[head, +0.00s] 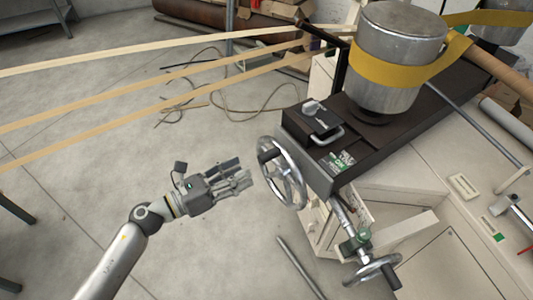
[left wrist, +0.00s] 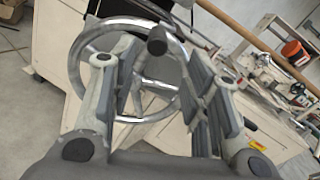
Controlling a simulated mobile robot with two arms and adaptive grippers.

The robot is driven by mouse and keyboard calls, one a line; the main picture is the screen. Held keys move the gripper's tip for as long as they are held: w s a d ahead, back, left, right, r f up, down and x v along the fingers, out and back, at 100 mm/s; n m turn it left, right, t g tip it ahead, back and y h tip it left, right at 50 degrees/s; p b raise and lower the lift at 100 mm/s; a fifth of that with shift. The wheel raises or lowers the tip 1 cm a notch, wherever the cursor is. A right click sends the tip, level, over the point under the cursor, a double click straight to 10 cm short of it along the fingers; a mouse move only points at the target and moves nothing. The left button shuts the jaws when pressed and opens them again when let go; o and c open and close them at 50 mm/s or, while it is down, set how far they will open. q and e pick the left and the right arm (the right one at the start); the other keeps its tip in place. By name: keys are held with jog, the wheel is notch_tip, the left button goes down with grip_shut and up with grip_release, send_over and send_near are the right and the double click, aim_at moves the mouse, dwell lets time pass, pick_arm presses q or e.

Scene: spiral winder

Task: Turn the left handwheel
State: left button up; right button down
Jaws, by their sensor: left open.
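The left handwheel (head: 291,190) is a silver spoked wheel on the side of the dark machine head, with a black handle (head: 269,155) on its rim. My left gripper (head: 244,175) is open and empty, just left of the wheel and pointing at it, with a small gap visible. In the left wrist view the handwheel (left wrist: 77,72) stands ahead, partly hidden by the fingers. Its black handle (left wrist: 157,41) shows between the fingertips of the left gripper (left wrist: 162,62), towards the top. I cannot tell whether anything touches. My right gripper is not in view.
A second handwheel (head: 372,270) sits lower right on a shaft. A metal drum (head: 400,50) with a yellow belt (head: 385,71) stands on the machine. Tan strips (head: 150,106) cross the upper left. Cables lie on the floor (head: 60,200), which is otherwise mostly clear around my left arm.

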aim_at(259, 161)
pick_arm(q)
jog(key=p+x, duration=0.2)
jog(key=x, duration=0.6)
jog(key=shift+w+a+r, duration=0.1)
jog(key=shift+a+r, duration=0.05)
jog(key=shift+w+d, duration=0.3)
jog(key=shift+d, duration=0.25)
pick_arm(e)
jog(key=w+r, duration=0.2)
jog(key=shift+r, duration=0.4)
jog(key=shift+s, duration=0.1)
pick_arm(q)
jog(key=shift+c, duration=0.5)
grip_shut()
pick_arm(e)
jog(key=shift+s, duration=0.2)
